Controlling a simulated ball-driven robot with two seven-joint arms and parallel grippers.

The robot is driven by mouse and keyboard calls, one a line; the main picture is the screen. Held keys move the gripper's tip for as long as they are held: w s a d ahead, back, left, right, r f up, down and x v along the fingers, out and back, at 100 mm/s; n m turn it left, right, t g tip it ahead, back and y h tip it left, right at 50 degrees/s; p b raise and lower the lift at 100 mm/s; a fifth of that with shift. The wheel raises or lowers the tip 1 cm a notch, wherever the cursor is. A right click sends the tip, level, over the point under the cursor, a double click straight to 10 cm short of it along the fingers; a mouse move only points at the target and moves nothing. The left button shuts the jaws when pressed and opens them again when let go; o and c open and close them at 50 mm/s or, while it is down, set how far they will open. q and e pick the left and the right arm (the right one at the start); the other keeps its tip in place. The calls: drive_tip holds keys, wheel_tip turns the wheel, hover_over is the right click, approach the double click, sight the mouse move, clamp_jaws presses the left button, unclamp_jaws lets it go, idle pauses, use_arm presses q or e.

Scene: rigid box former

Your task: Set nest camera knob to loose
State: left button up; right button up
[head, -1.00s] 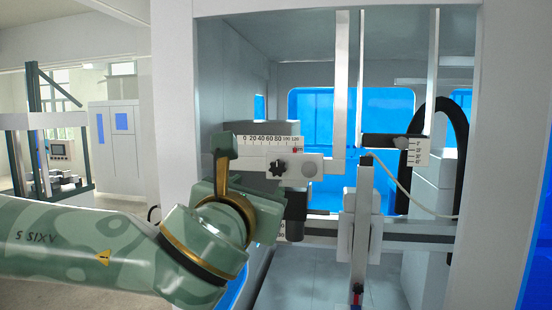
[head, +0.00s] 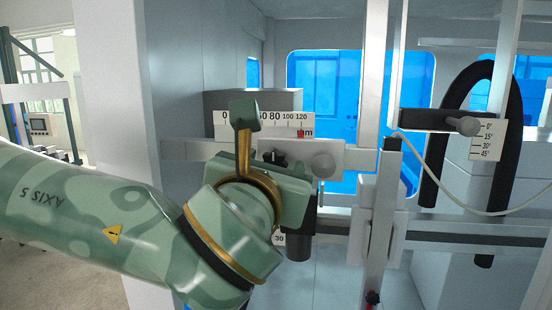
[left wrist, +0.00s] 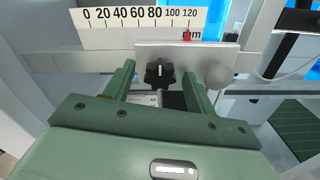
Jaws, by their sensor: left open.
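The black star-shaped knob (left wrist: 158,74) sits on a pale carriage plate (left wrist: 150,52) under the scale. In the head view the knob (head: 277,157) shows only in part behind my left gripper. My left gripper (left wrist: 158,80) is open, with one finger on each side of the knob in the left wrist view. I cannot tell whether the fingers touch it or how far they reach. The black camera barrel (head: 301,225) hangs below the carriage, partly hidden by my gripper. My right gripper is not in view.
A round grey knob (head: 323,165) is right of the black knob. The millimetre scale (head: 265,124) has a red pointer (head: 300,134) near its right end. A vertical rail (head: 382,215), a tilt lever (head: 464,125) and a black hose (head: 512,110) stand to the right.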

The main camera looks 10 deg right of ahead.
use_arm(q)
drive_tip(key=shift+s+a+r, duration=0.1)
drive_tip(key=shift+s+a, duration=0.05)
drive_tip(key=shift+s, duration=0.25)
drive_tip(key=shift+c, duration=0.8)
drive_tip(key=c, duration=0.8)
drive_tip(key=shift+w+a+f+n+b, duration=0.1)
drive_tip(key=shift+n+b, duration=4.3)
drive_tip(key=shift+b, duration=0.85)
drive_tip(key=shift+a+f+n+b, duration=0.1)
drive_tip(key=shift+n+b, duration=4.3)
drive_tip(key=shift+b, duration=0.85)
drive_tip(key=shift+r+n, duration=0.1)
drive_tip(key=shift+n, duration=0.2)
drive_tip(key=o, duration=0.8)
drive_tip(key=shift+o, duration=0.8)
drive_tip(key=shift+w+d, duration=0.15)
